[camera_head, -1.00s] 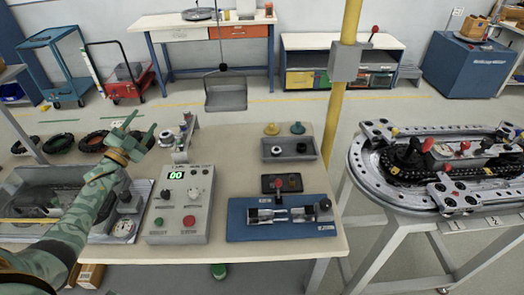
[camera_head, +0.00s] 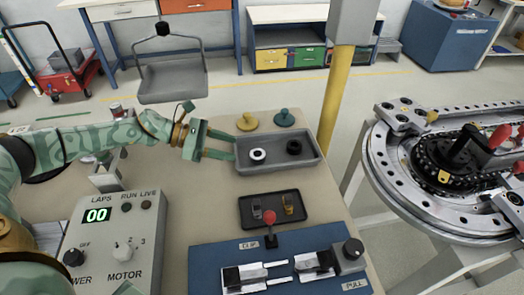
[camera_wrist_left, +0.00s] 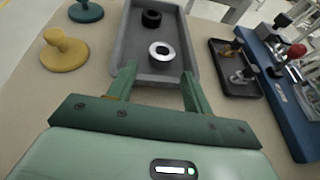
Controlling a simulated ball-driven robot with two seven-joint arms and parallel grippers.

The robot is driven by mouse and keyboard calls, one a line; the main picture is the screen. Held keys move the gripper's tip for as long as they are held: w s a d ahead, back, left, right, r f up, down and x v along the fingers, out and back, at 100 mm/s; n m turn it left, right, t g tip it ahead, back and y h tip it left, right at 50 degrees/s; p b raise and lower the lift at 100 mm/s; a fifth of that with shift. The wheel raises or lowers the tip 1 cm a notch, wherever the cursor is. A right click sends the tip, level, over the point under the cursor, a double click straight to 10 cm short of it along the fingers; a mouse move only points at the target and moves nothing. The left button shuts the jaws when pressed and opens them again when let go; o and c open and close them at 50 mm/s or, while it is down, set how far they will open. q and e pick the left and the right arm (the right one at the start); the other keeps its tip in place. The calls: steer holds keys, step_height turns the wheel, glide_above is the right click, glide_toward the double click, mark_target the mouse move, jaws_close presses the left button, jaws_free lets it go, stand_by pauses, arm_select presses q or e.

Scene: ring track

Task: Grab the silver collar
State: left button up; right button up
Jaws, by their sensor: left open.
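The silver collar (camera_head: 257,155) is a small bright ring lying in the left part of a grey tray (camera_head: 283,170). In the left wrist view the silver collar (camera_wrist_left: 161,51) lies ahead of my fingertips, roughly between their lines. A black collar (camera_head: 294,147) lies in the same tray to its right; it also shows in the left wrist view (camera_wrist_left: 151,19). My left gripper (camera_head: 234,146) is open and empty, with its fingers pointing right at the tray's left end. In the left wrist view my left gripper (camera_wrist_left: 159,74) has its two fingers spread around the tray's near end. My right gripper is not seen.
Yellow (camera_head: 247,122) and teal (camera_head: 284,118) knobbed pieces stand behind the tray. A small dark tray (camera_head: 272,210) with silver and brass parts and a blue clip fixture (camera_head: 290,270) lie in front. A control box (camera_head: 115,240) stands at left.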

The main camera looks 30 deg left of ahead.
mark_target(255, 154)
arm_select(q)
steer(key=x, duration=0.7)
steer(key=shift+d+b, duration=0.35)
steer(key=c, duration=0.8)
steer(key=shift+r, duration=0.1)
steer(key=shift+c, duration=0.2)
